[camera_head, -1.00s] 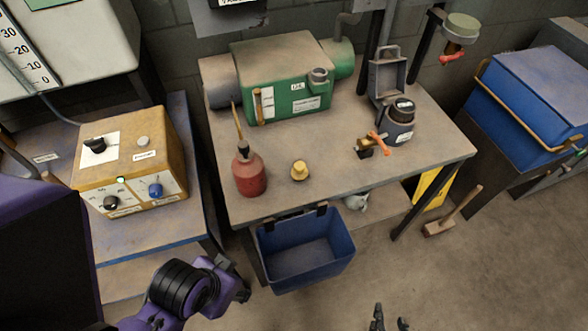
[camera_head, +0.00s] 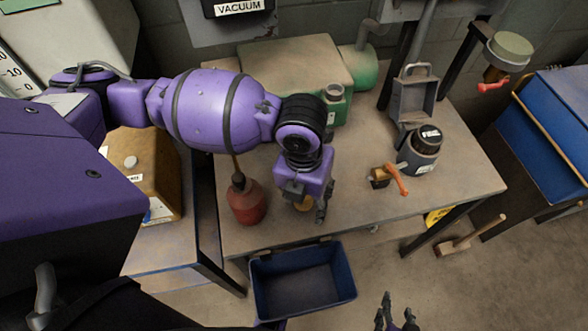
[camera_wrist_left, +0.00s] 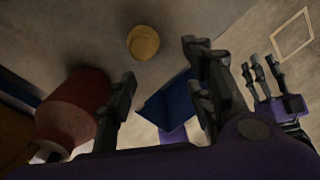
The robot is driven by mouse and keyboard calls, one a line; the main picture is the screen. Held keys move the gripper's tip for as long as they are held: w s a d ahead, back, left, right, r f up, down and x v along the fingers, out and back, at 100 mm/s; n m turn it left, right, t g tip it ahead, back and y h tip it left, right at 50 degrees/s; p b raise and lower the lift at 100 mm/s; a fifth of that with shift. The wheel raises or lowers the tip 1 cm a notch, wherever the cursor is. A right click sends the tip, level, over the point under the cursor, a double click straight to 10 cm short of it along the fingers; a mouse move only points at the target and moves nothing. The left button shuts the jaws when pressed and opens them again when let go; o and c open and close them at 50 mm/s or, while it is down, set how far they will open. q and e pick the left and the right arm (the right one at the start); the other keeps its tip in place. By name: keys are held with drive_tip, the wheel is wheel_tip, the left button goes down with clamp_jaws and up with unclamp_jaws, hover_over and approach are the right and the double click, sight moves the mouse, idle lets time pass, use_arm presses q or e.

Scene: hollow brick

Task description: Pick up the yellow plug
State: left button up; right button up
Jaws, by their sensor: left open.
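The yellow plug (camera_head: 303,205) stands on the workbench (camera_head: 350,206), mostly hidden behind my left gripper in the head view. The left wrist view shows it whole as a round yellow disc (camera_wrist_left: 143,42), just beyond the fingertips and untouched. My left gripper (camera_head: 308,204) points down over the plug, open and empty; its two fingers show spread apart in the left wrist view (camera_wrist_left: 160,72). My right gripper (camera_head: 398,312) is low at the bottom of the head view, away from the bench, with its fingers apart and empty.
A red oil can (camera_head: 246,204) stands close left of my left gripper. A green machine (camera_head: 295,65) is behind. A brass valve with an orange handle (camera_head: 388,178) and a dark jar (camera_head: 420,152) stand right. A blue bin (camera_head: 302,283) hangs below the front edge.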

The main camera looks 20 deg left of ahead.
use_arm(q)
drive_tip(key=w+a, duration=0.1)
drive_tip(key=w+a+r+m, duration=0.1)
drive_tip(key=shift+w+r+y, duration=0.25)
drive_tip(key=shift+w+y, duration=0.05)
drive_tip(key=shift+y, duration=0.1)
drive_tip(key=shift+a+f+m, duration=0.2)
drive_tip(key=shift+f+m, duration=0.05)
drive_tip(key=shift+m, duration=0.05)
drive_tip(key=f, duration=0.7)
drive_tip(key=shift+w+d, duration=0.15)
drive_tip(key=shift+w, duration=0.05)
drive_tip(key=c, duration=1)
drive_tip(key=shift+r, duration=0.1)
